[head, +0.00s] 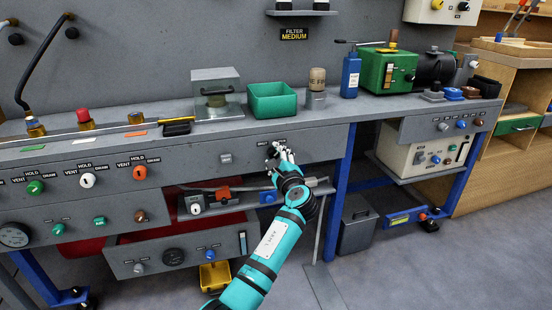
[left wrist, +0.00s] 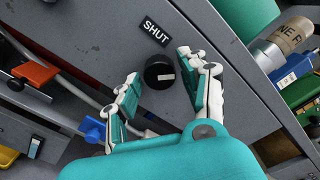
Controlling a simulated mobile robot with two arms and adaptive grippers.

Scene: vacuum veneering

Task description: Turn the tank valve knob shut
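The tank valve knob (left wrist: 159,72) is a round black knob on the grey bench front in the left wrist view. A short white mark shows on its face, toward the right of the picture. A black SHUT label (left wrist: 157,32) sits just above it. My left gripper (head: 279,153) reaches up to this panel in the head view and mostly hides the knob. In the left wrist view its white and teal fingers stand apart, one on each side of the knob, with gaps visible; I see no clear contact. My right gripper is not in view.
An orange-handled valve (head: 216,194) lies below left of my gripper. A blue table leg (head: 339,190) stands to the right.

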